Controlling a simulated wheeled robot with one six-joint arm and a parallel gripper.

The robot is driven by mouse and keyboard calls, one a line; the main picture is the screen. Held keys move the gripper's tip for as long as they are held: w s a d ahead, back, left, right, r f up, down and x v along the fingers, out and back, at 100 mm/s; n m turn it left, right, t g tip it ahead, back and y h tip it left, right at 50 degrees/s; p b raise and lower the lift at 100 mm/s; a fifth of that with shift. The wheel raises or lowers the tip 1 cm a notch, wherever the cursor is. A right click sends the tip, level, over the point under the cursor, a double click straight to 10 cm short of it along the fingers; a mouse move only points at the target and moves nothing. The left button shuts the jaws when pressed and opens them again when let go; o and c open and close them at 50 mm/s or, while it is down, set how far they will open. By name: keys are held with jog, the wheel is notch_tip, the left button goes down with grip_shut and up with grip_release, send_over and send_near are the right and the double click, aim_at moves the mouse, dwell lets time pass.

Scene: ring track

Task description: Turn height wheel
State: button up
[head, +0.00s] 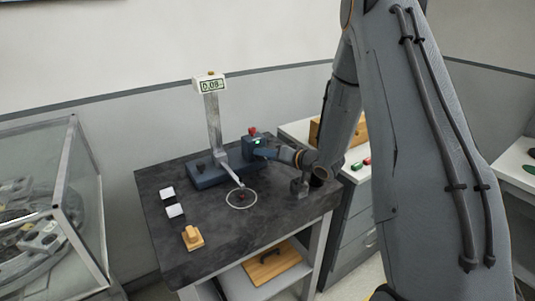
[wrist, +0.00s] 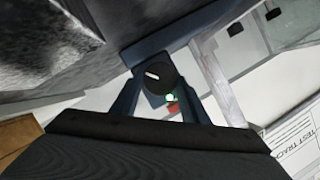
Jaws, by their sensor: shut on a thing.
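The height wheel is a black round knob with a white mark (wrist: 154,72) in the wrist view. My gripper (wrist: 157,80) has its blue fingers on either side of the wheel and is shut on it. In the head view my gripper (head: 262,153) reaches in from the right at the side of the blue instrument (head: 210,174). The wheel is hidden there. A small display (head: 211,85) on top of the pale column appears to read 0.08. A thin arm from the instrument ends near a white ring (head: 241,198) on the dark tabletop.
The dark table (head: 215,240) also holds two white blocks (head: 174,210) and a wooden block (head: 193,237) at the front left. A glass case (head: 50,210) stands at the left. A white cabinet (head: 355,210) with a wooden box stands behind my arm.

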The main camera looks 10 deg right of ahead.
dwell(0.4)
jog(key=o, duration=1.1)
jog(key=shift+d, duration=0.1)
jog(key=b+v, duration=0.1)
jog(key=v, duration=0.6)
jog(key=shift+s+d+b, duration=0.2)
jog(key=shift+s+b, duration=0.1)
